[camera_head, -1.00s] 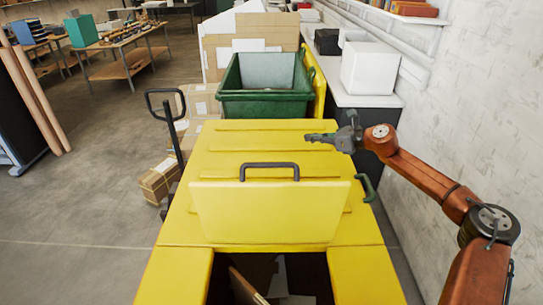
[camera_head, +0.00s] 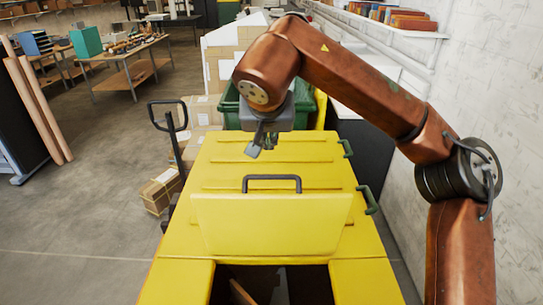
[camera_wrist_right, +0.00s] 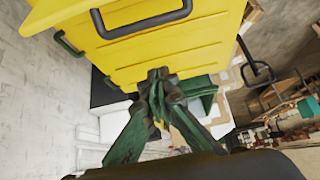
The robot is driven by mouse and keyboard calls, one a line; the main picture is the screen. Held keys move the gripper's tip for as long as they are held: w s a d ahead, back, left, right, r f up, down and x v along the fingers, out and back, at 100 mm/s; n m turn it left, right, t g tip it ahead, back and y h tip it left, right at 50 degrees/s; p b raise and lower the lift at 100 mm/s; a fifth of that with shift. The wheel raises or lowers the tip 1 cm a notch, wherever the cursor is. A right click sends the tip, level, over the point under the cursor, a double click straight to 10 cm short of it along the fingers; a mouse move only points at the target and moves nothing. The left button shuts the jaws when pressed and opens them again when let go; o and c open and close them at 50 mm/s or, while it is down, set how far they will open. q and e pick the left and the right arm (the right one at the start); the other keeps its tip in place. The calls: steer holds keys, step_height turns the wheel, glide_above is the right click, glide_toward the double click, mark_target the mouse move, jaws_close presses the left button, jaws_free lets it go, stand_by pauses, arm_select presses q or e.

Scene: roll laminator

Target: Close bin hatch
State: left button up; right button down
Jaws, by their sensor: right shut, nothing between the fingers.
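The yellow bin (camera_head: 170,262) stands in front of me, with a dark opening at its near end showing cardboard inside. The yellow hatch (camera_head: 270,222) is raised and tilted at the far edge of that opening. Its dark handle (camera_head: 271,178) is at the top edge and also shows in the right wrist view (camera_wrist_right: 145,25). My right gripper (camera_head: 254,152) is above the bin's lid, beyond the handle and apart from it. Its fingers (camera_wrist_right: 158,90) are together and empty. My left gripper is not in view.
A green bin (camera_head: 228,105) stands behind the yellow one, partly hidden by my right arm. Green side handles (camera_head: 368,200) stick out on the bin's right. A pallet jack handle (camera_head: 167,115) and cardboard box (camera_head: 160,190) are on the left. A wall is close on the right.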

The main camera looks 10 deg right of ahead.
steer(key=p+x, duration=0.1)
steer(key=x, duration=0.9)
steer(key=s, duration=0.2)
steer(key=s+a, duration=0.1)
steer(key=s, duration=0.1)
steer(key=shift+s+f+p, duration=0.1)
steer(key=shift+f+p, duration=0.2)
steer(key=shift+f, duration=0.15)
